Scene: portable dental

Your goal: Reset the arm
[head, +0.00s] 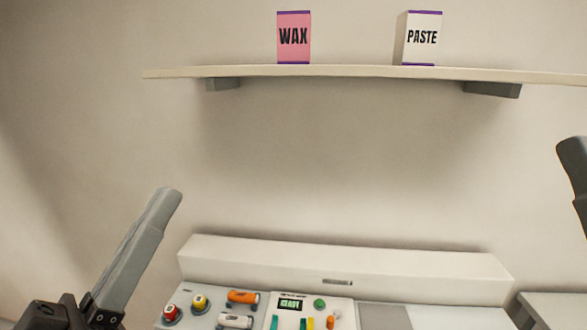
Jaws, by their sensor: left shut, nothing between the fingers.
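My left gripper (166,200) is at the lower left, with its grey fingers together and pointing up and to the right. Nothing is held in it. It is in the air, left of the white dental unit (330,255). Part of my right gripper (575,160) shows as a dark grey shape at the right edge. Most of it is cut off, so its jaws cannot be judged.
A wall shelf (350,72) carries a pink WAX box (293,38) and a white PASTE box (419,38). The unit's panel has red and yellow knobs, an orange-handled piece (243,297), a small display (291,304) and a green button. The wall space between shelf and unit is clear.

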